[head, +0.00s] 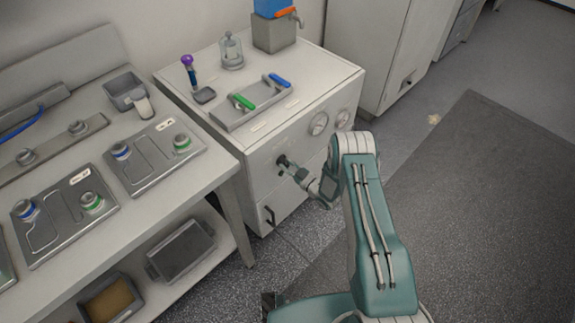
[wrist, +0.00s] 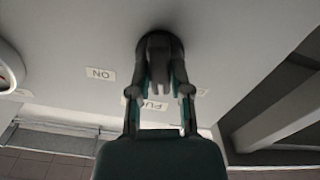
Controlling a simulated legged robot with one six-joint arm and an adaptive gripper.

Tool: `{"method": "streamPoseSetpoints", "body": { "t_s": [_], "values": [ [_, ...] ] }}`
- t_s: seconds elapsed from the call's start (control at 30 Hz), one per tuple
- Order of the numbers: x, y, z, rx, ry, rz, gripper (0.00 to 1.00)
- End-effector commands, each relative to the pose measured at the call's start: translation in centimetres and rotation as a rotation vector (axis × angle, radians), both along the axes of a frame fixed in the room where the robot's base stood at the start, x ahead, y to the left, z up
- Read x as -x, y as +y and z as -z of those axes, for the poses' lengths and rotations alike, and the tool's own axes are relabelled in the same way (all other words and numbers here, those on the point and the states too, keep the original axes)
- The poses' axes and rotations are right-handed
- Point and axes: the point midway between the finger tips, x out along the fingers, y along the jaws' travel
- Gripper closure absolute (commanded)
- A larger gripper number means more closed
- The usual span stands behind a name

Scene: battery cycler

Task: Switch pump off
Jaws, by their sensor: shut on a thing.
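The pump knob is a dark round knob on the front of the white cabinet. It shows between my fingers in the wrist view (wrist: 161,47) and is small and partly covered in the head view. My gripper (head: 286,164) reaches the cabinet front, and in the wrist view my gripper (wrist: 160,72) has its two fingers shut on the knob's grip. An upside-down "ON" label (wrist: 101,74) lies left of the knob. A label reading "PU" (wrist: 150,103) is partly hidden behind my fingers. I cannot tell which label the knob points to.
Round gauges (head: 319,123) sit right of the knob on the cabinet front (head: 262,180). A tray with a green and a blue handle (head: 247,102) is on top. A bench with control panels (head: 153,155) stands at left. Floor is free at right.

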Motion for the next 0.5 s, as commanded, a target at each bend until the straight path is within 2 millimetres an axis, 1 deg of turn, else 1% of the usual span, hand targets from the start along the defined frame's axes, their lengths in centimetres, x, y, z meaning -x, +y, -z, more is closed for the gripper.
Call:
{"method": "streamPoseSetpoints", "body": {
  "t_s": [0.23,0.5],
  "values": [
    [-0.03,0.03,0.06,0.111,-0.093,0.002,1.0],
    [0.01,0.08,0.08,0.168,-0.142,0.0,1.0]
  ]
}}
